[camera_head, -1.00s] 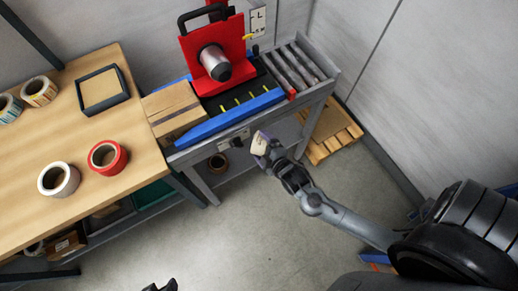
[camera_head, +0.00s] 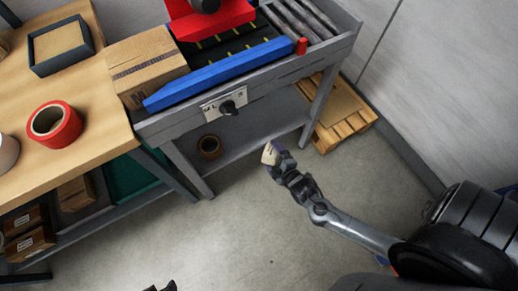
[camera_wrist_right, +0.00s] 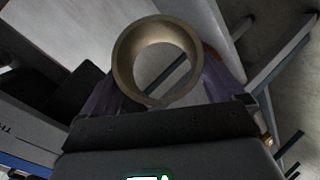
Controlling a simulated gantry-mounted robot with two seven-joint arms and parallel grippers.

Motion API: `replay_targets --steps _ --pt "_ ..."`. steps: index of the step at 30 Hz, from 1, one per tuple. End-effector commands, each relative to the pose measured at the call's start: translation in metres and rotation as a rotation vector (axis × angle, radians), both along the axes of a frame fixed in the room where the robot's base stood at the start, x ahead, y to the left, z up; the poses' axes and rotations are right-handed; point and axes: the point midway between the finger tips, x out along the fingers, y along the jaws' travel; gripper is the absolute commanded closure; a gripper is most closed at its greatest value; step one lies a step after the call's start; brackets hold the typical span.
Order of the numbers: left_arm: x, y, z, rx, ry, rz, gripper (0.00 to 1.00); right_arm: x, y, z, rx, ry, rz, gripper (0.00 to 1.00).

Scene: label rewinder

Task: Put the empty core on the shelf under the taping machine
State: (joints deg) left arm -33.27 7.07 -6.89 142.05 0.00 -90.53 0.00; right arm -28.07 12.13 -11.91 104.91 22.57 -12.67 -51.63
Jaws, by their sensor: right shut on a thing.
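My right gripper (camera_head: 274,157) is shut on the empty core (camera_head: 268,153), in front of the taping machine's table. In the right wrist view the core (camera_wrist_right: 125,65) is a bare brown ring between the fingers (camera_wrist_right: 155,95), its open end facing the camera. The taping machine (camera_head: 235,55), red and blue, stands on the grey table. Its lower shelf (camera_head: 255,142) is below, to the left of and behind my right gripper. Another brown ring (camera_head: 209,147) lies on that shelf at the left. Only dark tips of my left gripper (camera_head: 161,287) show at the bottom edge.
The table's grey legs (camera_head: 190,170) flank the shelf opening. A wooden pallet (camera_head: 345,118) lies at the right. A cardboard box (camera_head: 146,65) sits beside the machine. A wooden workbench (camera_head: 95,110) with a red roll (camera_head: 54,124) stands left. The floor in front is clear.

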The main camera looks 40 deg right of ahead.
Motion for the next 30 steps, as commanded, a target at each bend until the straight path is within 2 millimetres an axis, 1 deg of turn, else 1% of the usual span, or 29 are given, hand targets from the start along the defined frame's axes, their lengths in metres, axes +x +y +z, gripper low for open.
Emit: replay_targets --steps 1,5,8,15,18,21,24,30 --pt "0.000 0.000 -0.007 -0.003 -0.001 0.001 0.57 0.001 -0.001 -0.008 0.000 -0.001 0.000 0.35" --pt "0.000 -0.002 -0.017 -0.007 -0.001 0.005 0.57 0.010 -0.004 -0.018 -0.001 -0.003 -0.002 0.35" --pt "0.000 -0.002 -0.028 -0.010 -0.002 0.006 0.57 0.025 -0.008 -0.029 -0.002 -0.005 -0.002 0.35" --pt "0.000 -0.002 -0.060 -0.010 -0.002 0.006 0.57 0.072 -0.022 -0.059 -0.001 -0.005 -0.002 0.35" --pt "0.000 -0.002 -0.071 -0.007 -0.002 0.005 0.57 0.088 -0.027 -0.070 -0.001 -0.003 -0.001 0.35" --pt "0.000 -0.001 -0.079 -0.005 -0.001 0.004 0.57 0.100 -0.030 -0.076 -0.001 -0.003 -0.001 0.35" --pt "0.000 0.000 -0.082 0.000 -0.001 0.001 0.57 0.108 -0.032 -0.078 -0.001 -0.003 -0.001 0.35" --pt "0.000 0.001 -0.087 0.004 -0.001 -0.003 0.57 0.111 -0.033 -0.084 0.000 0.000 -0.002 0.35"
